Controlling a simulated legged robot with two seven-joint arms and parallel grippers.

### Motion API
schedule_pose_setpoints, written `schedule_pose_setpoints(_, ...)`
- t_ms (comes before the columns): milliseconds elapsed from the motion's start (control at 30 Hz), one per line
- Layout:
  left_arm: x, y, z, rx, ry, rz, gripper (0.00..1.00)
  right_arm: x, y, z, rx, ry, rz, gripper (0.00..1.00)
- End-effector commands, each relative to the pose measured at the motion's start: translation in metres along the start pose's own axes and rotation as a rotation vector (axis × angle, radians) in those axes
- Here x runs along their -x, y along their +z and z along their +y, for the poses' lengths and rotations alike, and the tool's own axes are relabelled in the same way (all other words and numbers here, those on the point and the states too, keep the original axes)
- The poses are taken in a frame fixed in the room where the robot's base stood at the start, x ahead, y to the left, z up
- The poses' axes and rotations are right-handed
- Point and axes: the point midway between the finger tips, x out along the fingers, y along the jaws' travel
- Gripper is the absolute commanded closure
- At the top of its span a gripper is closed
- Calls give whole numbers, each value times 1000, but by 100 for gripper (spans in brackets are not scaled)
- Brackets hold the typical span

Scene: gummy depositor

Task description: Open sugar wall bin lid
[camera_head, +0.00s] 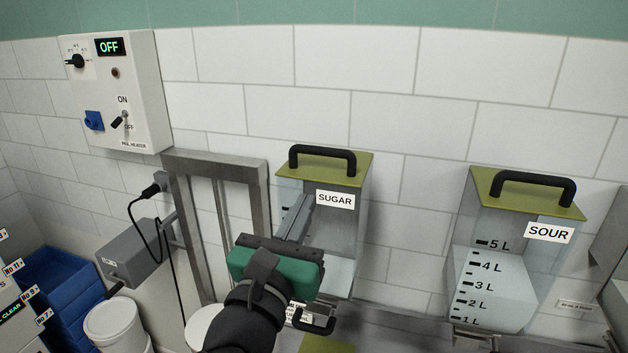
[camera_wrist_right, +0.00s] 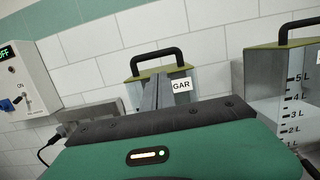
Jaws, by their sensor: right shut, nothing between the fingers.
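The sugar wall bin (camera_head: 345,235) is a clear box on the tiled wall, with a white SUGAR label (camera_head: 335,198). Its olive-green lid (camera_head: 364,164) looks closed and has a black handle (camera_head: 322,150) on top. The handle also shows in the right wrist view (camera_wrist_right: 157,53). My right gripper (camera_head: 305,202) is shut and empty. Its fingers point up in front of the bin, left of the label and below the lid handle. In the wrist view they cover part of the label. I cannot tell whether they touch the bin. My left gripper is not in view.
The sour bin (camera_head: 490,270) with a similar lid hangs to the right, with bare wall between. A metal frame (camera_head: 255,185) stands close left of the sugar bin. A heater control box (camera_head: 118,90), a black cable (camera_head: 137,215) and a white bucket (camera_head: 115,322) are further left.

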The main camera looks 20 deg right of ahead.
Motion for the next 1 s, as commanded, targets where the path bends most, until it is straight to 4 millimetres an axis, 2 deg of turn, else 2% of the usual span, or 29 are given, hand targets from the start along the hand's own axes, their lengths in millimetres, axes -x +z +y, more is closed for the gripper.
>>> schedule_pose_setpoints(300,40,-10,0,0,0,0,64,-61,6,0,10,-1,1,100)
schedule_pose_setpoints(500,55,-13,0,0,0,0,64,-89,3,0,9,2,0,100)
schedule_pose_setpoints(633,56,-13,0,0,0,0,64,-95,1,0,8,3,-1,100)
schedule_pose_setpoints(1000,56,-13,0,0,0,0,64,-95,1,1,8,3,2,100)
